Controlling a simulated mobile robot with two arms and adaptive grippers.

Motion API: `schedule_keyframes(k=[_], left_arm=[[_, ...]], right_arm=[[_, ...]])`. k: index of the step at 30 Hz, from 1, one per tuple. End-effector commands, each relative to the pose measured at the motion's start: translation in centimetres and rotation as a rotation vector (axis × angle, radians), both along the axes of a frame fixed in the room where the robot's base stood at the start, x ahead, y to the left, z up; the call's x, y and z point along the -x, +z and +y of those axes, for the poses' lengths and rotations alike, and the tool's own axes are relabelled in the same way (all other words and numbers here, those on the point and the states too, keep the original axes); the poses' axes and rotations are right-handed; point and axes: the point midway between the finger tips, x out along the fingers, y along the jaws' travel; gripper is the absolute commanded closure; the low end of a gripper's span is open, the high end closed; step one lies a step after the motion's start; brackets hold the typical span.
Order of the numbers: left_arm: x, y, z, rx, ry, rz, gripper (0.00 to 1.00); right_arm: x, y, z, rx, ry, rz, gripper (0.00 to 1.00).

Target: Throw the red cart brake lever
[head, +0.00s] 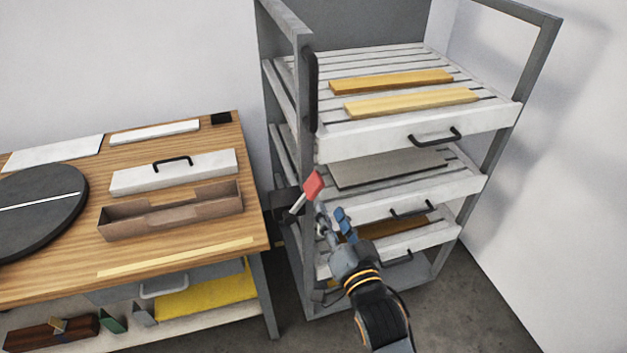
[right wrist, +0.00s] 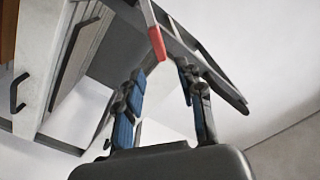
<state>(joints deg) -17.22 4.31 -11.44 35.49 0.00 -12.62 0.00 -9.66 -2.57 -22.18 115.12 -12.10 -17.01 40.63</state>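The brake lever has a red grip (head: 313,186) on a pale metal shaft (head: 298,205), at the front left post of the grey cart (head: 307,150). The lever tilts up and to the right in the head view. My right gripper (head: 330,209) is open and empty, just below and right of the red grip. In the right wrist view the red grip (right wrist: 156,44) shows just beyond the gap between the open fingertips (right wrist: 161,72), and no contact is visible. My left gripper is in neither view.
The cart's slatted shelves hold wooden strips (head: 390,82) and a grey panel (head: 385,168); black handles (head: 435,136) stick out in front. A wooden workbench (head: 200,255) with a turntable (head: 35,212) and an open box (head: 170,222) stands left, close to the cart.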

Motion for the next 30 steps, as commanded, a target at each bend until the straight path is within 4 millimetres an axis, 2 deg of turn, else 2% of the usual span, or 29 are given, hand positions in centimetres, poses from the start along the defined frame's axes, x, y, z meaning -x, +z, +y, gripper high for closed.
schedule_keyframes(k=[1,6,13,19,28,30], left_arm=[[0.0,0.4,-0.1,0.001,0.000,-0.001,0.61],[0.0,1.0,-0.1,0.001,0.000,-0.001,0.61],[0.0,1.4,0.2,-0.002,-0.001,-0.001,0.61],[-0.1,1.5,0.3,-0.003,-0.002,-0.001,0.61],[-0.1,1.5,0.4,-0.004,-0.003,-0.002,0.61],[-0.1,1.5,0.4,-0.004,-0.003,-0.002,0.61]], right_arm=[[-1.2,0.3,0.4,0.000,0.000,-0.002,0.62],[-4.8,0.3,1.6,0.001,0.000,0.000,0.62],[-8.4,0.1,2.7,0.001,0.000,0.000,0.62],[-9.6,0.0,3.1,0.000,0.000,0.001,0.62],[-9.8,-0.1,3.2,0.001,0.000,0.001,0.62],[-9.8,-0.1,3.2,0.001,0.000,0.001,0.77]])
